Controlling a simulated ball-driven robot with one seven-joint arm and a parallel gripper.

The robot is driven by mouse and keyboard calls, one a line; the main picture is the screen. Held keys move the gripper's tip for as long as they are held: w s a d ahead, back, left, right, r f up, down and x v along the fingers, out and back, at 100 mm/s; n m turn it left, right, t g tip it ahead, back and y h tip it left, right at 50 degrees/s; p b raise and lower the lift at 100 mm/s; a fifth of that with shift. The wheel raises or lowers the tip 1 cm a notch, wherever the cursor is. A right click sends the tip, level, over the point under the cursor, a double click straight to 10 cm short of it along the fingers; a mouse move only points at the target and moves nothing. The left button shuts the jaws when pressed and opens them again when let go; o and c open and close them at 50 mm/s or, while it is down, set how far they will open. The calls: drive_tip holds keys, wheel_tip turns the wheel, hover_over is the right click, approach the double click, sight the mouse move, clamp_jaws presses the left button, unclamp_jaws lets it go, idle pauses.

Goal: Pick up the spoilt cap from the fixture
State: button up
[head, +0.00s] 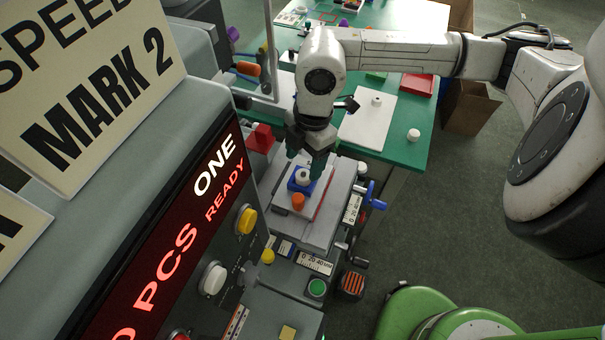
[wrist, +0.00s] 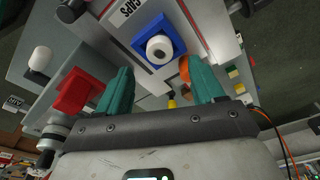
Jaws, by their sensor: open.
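The cap (head: 302,176) is small, white and round. It sits on a blue fixture (head: 293,187) on the printer's grey table. In the wrist view the cap (wrist: 159,48) shows a dark centre and the blue fixture (wrist: 143,34) frames it. I cannot make out a print fault on it. My gripper (head: 306,165) has teal fingers and is just above and behind the cap in the head view. In the wrist view my gripper (wrist: 160,84) is open and empty, and the cap lies beyond the fingertips, roughly centred between them. No finger visibly touches it.
An orange knob (head: 298,201) stands close in front of the fixture. A red block (head: 261,139) is to its left, beside the printer's lit panel (head: 180,240). A blue handwheel (head: 376,196) is at the right. A green table (head: 408,148) behind holds a white board (head: 367,122) and another white cap (head: 413,135).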

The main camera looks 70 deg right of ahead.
sight(304, 175)
drive_tip(key=shift+a+f+p, duration=0.1)
drive_tip(key=shift+f+p, duration=0.3)
drive_tip(key=shift+f, duration=1.85)
drive_tip(key=shift+s+f, duration=0.1)
drive_tip(key=shift+f, duration=0.1)
drive_tip(key=c, duration=1.1)
drive_tip(key=shift+r, duration=0.2)
